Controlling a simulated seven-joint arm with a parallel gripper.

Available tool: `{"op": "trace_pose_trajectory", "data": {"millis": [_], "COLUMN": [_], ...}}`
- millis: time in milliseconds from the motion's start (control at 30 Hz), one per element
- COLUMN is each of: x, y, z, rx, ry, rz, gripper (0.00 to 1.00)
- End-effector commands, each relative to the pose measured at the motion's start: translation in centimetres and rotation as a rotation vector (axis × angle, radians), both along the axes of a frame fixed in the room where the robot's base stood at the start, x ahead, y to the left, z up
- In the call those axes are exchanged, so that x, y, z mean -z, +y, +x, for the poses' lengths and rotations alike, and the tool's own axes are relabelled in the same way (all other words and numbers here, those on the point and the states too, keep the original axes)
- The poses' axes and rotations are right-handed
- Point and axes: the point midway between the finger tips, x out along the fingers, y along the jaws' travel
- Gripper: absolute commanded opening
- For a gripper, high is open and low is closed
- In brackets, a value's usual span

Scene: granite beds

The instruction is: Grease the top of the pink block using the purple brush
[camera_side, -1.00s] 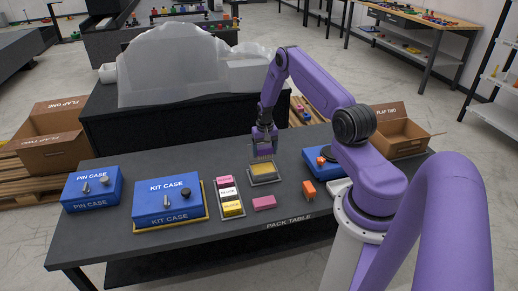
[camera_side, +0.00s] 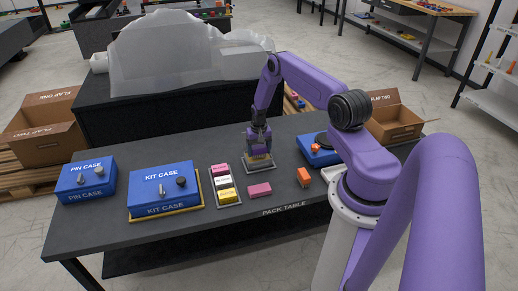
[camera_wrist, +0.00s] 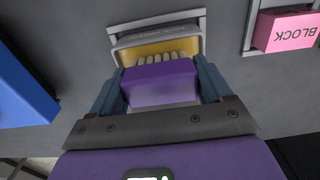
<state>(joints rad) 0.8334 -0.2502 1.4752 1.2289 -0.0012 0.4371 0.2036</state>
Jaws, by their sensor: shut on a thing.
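My gripper (camera_side: 259,147) is shut on the purple brush (camera_wrist: 160,82), whose pale bristles point away from the jaws. The brush is over a shallow grey tray (camera_wrist: 129,42) holding yellow grease (camera_wrist: 155,50); the bristle tips overlap the grease in the wrist view, but I cannot tell how deep they reach. In the side view the gripper and brush hide much of the tray (camera_side: 271,168). A plain pink block (camera_side: 260,190) lies loose in front of the tray. Another pink block (camera_side: 219,169), lettered BLOCK in the wrist view (camera_wrist: 285,32), sits at the far end of a grey rack.
The rack (camera_side: 238,200) also holds white and yellow blocks. Left of it are the kit case (camera_side: 150,193) and pin case (camera_side: 72,182). An orange block (camera_side: 304,177) and a blue box (camera_side: 310,157) are to the right. The table's front strip is clear.

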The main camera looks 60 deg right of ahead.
Motion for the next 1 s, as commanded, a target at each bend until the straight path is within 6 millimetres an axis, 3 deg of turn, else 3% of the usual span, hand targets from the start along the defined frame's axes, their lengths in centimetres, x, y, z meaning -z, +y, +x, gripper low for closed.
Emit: {"op": "trace_pose_trajectory", "data": {"millis": [1000], "x": [0.49], "y": [-0.01], "z": [0.01], "rx": [0.0], "ry": [0.0], "rz": [0.0], "gripper": [0.54]}}
